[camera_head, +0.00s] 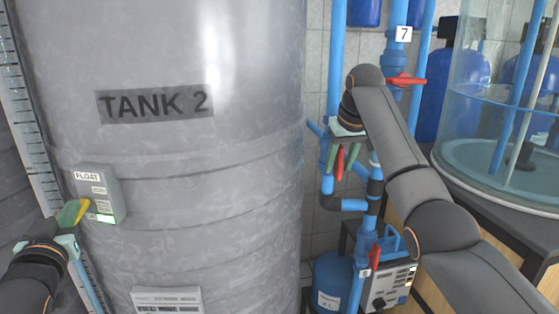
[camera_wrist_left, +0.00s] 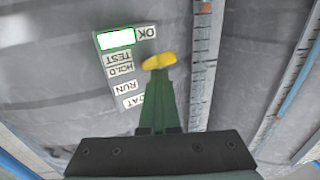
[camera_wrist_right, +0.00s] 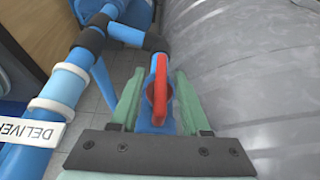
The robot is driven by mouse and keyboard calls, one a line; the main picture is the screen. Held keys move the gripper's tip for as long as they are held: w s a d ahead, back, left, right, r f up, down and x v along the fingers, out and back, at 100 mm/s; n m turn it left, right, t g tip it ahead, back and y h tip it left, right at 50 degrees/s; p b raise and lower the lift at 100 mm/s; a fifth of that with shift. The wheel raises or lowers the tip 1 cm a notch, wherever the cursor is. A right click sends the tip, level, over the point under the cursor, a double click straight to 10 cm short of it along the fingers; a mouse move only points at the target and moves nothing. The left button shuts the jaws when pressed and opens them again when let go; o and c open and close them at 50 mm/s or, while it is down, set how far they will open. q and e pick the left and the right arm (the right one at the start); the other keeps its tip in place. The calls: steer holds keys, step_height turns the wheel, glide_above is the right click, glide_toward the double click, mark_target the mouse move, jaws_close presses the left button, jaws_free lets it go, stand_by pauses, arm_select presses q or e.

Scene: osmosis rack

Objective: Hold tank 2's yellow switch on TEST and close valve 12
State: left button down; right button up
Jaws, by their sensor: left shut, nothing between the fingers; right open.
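Tank 2's grey float box (camera_head: 112,190) is on the tank wall at left. Its yellow switch (camera_head: 83,210) also shows in the left wrist view (camera_wrist_left: 159,61), beside the TEST label (camera_wrist_left: 118,59). My left gripper (camera_head: 70,214) is shut with nothing between its fingers, its tips against or very close to the switch; contact is unclear. A red valve handle (camera_wrist_right: 160,88) lies between the two fingers of my open right gripper (camera_wrist_right: 158,97), apart from both. The handle also shows in the head view (camera_head: 339,163). Its number is not visible, so I cannot confirm it is valve 12.
The grey tank (camera_head: 220,170) fills the middle, close to my right gripper. Blue pipes (camera_head: 336,60) surround that gripper. Another red handle (camera_head: 405,81) is below tag 7 (camera_head: 403,34), and one more (camera_head: 375,257) is lower. A clear round tank (camera_head: 500,120) stands at right.

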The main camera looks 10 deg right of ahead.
jaws_close()
stand_by(0.4)
steer(key=shift+m+y, duration=0.3)
steer(key=shift+y, duration=1.1)
steer(key=shift+r, duration=0.1)
jaws_free()
steer(key=v, duration=1.2)
